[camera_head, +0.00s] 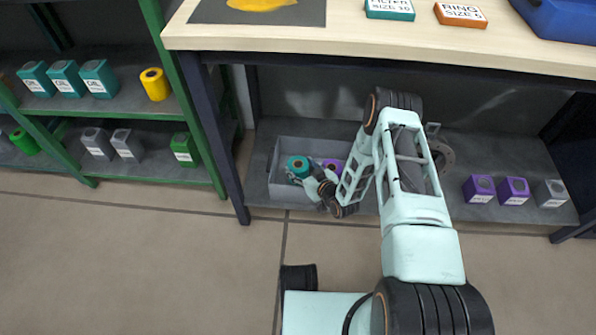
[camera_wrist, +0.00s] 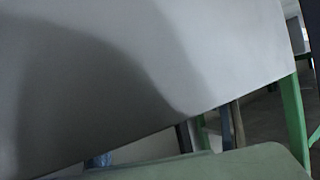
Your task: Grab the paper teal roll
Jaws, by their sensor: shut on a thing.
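The teal paper roll (camera_head: 298,165) is in a grey bin on the lower shelf under the workbench, in the head view. My gripper (camera_head: 302,178) reaches into the bin from the right and is shut on the teal roll. The arm partly hides the roll's lower side and the fingers are small in the head view. The wrist view shows a plain grey surface close up, and neither the roll nor the fingers can be made out there.
The grey bin (camera_head: 258,178) also holds a purple roll (camera_head: 333,165). Purple boxes (camera_head: 479,188) and a grey box (camera_head: 551,194) stand right on the same shelf. A green rack (camera_head: 190,90) with boxes stands left. The floor in front is clear.

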